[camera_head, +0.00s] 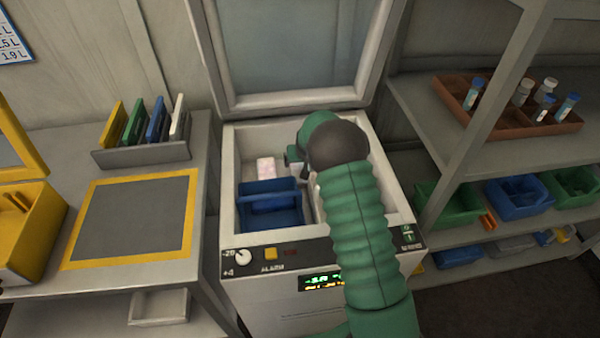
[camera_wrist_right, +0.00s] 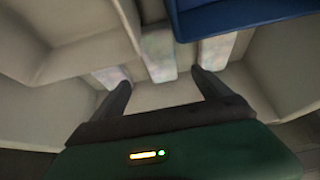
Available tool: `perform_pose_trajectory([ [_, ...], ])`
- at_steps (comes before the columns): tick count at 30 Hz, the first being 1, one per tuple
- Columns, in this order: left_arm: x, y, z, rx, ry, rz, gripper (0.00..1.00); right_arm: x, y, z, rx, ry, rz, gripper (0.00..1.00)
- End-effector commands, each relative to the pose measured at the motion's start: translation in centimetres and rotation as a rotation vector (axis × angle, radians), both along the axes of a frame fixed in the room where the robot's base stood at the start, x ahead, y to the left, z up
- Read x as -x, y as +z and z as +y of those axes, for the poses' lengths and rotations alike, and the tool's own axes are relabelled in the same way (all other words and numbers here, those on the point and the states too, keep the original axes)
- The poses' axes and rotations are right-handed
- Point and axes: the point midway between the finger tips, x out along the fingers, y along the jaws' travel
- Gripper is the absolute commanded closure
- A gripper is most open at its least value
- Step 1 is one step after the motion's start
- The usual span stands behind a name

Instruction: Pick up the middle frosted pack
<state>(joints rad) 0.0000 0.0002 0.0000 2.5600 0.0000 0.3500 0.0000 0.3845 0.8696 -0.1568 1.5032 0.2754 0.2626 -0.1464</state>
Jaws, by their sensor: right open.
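The open chest freezer (camera_head: 232,160) holds the frosted packs. In the right wrist view three pale packs stand in a row: the middle frosted pack (camera_wrist_right: 158,54), one to its left (camera_wrist_right: 112,77) and one to its right (camera_wrist_right: 215,50). My right gripper (camera_wrist_right: 161,84) is open, and the middle pack shows between and just past its fingertips, with nothing held. In the head view one whitish-pink pack (camera_head: 266,168) shows left of my right gripper (camera_head: 292,158); my green-sleeved arm hides the others. My left gripper is not in view.
A blue bin (camera_head: 270,218) sits inside the freezer, in front of the visible pack; it also shows in the wrist view (camera_wrist_right: 245,15). The raised lid (camera_head: 290,100) stands behind. A bench with a yellow-edged mat (camera_head: 180,252) is left, shelves with bins (camera_head: 520,200) right.

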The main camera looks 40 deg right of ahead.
Motion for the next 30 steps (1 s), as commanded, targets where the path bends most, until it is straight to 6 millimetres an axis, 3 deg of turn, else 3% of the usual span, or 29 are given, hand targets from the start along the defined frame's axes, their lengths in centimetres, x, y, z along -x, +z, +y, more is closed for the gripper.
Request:
perform_pose_trajectory([
  [3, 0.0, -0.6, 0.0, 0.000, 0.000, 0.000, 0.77, -1.2, -2.9, -0.8, 0.000, 0.002, 0.002, 0.13],
  [10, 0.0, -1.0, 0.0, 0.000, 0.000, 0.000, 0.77, -2.5, -5.3, -1.5, 0.001, 0.003, -0.001, 0.13],
  [16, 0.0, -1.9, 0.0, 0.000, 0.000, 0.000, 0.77, -3.7, -8.7, -2.2, 0.001, 0.006, 0.002, 0.13],
  [25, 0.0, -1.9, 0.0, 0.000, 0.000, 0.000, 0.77, -4.2, -9.3, -2.6, 0.001, 0.004, -0.001, 0.13],
  [30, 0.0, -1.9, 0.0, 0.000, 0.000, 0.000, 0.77, -4.3, -9.3, -2.5, 0.001, 0.005, 0.001, 0.34],
])
